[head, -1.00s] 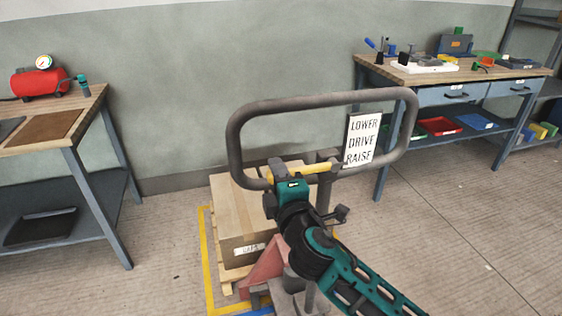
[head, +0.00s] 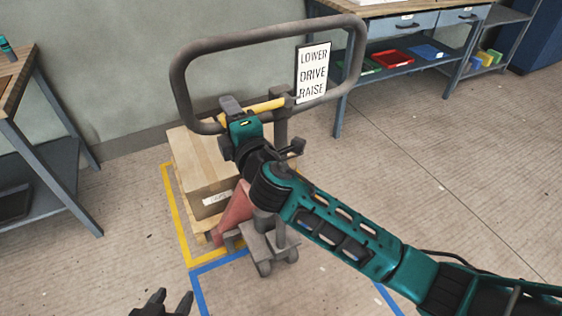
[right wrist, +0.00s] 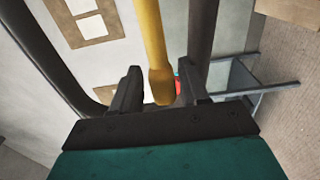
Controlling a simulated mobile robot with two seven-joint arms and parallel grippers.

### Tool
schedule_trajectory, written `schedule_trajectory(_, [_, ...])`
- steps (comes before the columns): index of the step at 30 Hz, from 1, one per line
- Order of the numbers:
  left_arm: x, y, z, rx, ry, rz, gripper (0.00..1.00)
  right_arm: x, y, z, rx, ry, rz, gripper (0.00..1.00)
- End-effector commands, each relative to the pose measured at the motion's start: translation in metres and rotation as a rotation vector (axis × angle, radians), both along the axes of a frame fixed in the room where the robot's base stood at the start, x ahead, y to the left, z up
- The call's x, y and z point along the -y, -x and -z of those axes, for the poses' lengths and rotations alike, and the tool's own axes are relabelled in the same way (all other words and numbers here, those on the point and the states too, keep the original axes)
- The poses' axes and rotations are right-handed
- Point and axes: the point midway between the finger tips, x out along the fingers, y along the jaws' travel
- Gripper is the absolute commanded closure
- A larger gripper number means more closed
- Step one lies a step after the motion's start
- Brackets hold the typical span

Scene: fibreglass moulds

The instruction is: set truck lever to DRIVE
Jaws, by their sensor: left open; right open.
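The pallet truck's looped handle (head: 268,33) stands upright in the head view. A yellow lever (head: 262,106) crosses its lower part, sloping slightly down to the left. A sign (head: 313,72) on the handle reads LOWER, DRIVE, RAISE from top to bottom; I cannot tell which setting the lever is at. My right gripper (head: 232,106) is at the lever's left end. In the right wrist view its open fingers (right wrist: 160,88) stand either side of the yellow lever's end (right wrist: 153,45), with gaps showing. My left gripper (head: 172,301) is open and empty at the bottom edge.
A cardboard box (head: 197,170) on a pallet sits behind the truck, inside yellow floor tape (head: 177,220). A bench (head: 37,150) stands at the left and a workbench with drawers (head: 408,32) at the back right. The floor at right is clear.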

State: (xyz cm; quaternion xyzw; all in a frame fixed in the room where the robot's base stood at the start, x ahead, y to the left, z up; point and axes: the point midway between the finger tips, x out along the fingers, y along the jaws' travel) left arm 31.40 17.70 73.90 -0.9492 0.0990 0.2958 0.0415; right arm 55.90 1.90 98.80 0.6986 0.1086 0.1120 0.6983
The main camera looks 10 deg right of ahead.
Motion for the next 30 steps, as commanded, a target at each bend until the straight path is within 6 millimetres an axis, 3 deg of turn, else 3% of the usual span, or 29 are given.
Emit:
schedule_trajectory(2, [0.0,-0.001,0.0,0.001,0.0,0.0,0.49,0.0,0.001,0.006,-0.012,0.002,-0.001,0.49])
schedule_trajectory(7, [0.0,-0.002,-0.003,0.004,0.0,-0.001,0.49,0.0,0.001,-0.004,-0.033,-0.065,0.0,0.49])
schedule_trajectory(16, [0.0,-0.003,-0.009,0.006,0.0,0.0,0.49,0.015,-0.004,-0.059,-0.155,-0.47,-0.003,0.49])
schedule_trajectory(30, [0.0,-0.003,-0.006,0.005,0.0,0.0,0.49,0.044,0.09,-0.055,-0.159,-0.467,-0.003,0.49])
